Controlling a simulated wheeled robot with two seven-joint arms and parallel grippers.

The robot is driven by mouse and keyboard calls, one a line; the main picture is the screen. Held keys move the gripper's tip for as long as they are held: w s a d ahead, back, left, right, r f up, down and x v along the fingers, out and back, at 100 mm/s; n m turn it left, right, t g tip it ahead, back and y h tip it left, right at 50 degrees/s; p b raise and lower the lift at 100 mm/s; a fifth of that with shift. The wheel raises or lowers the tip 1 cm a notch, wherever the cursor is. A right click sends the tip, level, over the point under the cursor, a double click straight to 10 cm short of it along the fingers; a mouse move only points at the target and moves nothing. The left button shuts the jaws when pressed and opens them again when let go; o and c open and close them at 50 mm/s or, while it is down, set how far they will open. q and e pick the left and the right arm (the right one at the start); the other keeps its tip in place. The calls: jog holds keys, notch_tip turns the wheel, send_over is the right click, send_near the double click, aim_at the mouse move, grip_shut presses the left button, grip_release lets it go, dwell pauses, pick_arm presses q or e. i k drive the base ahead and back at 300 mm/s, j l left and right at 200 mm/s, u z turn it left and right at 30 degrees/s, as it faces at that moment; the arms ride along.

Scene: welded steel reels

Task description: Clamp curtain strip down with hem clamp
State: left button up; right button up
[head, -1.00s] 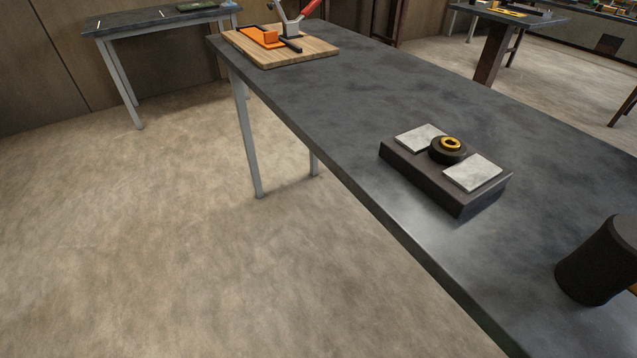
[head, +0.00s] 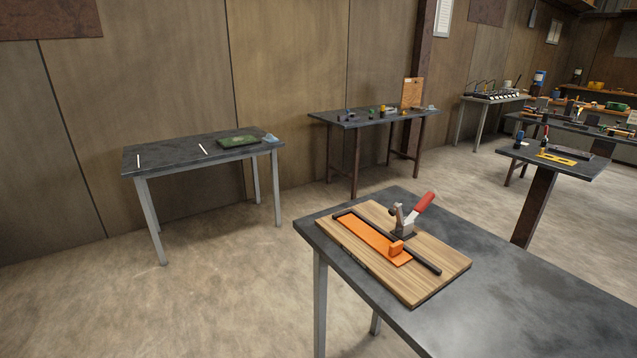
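The hem clamp (head: 404,222) is a grey metal toggle clamp with a red handle (head: 424,202), mounted on a wooden board (head: 436,262). Its handle slants up to the right. The orange curtain strip (head: 364,236) lies flat on the board. A dark bar (head: 420,262) runs diagonally along and beside the strip. A small orange block (head: 396,247) sits near the strip's right end. I cannot tell whether the clamp presses on the bar. Neither of my grippers is in view.
Another table (head: 180,158) with a green item (head: 238,141) stands at the left wall. More tables with small objects stand behind. Open floor (head: 230,300) lies at the left.

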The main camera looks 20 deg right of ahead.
aim_at(428, 198)
jog(key=i+j+u, duration=0.1)
jog(key=i+u, duration=0.2)
jog(key=i, duration=1.8)
jog(key=i+z, duration=0.45)
jog(key=i, duration=0.2)
jog(key=i+j+z, duration=0.25)
jog(key=i+z, duration=0.25)
jog(key=i+l+z, duration=0.15)
jog(key=i+z, duration=0.4)
jog(key=z, duration=0.25)
jog(key=i+z, duration=0.35)
jog(key=i+j+z, duration=0.1)
jog(key=i+z, duration=0.15)
jog(key=z, duration=0.15)
jog(key=i+z, duration=0.35)
jog(key=i, duration=0.3)
jog(key=i+j+z, duration=0.1)
jog(key=i+z, duration=0.25)
jog(key=i, duration=0.3)
jog(key=i+z, duration=0.25)
jog(key=z, duration=0.2)
jog(key=i+j+z, duration=0.15)
jog(key=z, duration=0.3)
jog(key=i+j+z, duration=0.3)
jog(key=z, duration=0.15)
jog(key=i+j+z, duration=0.25)
jog(key=z, duration=0.2)
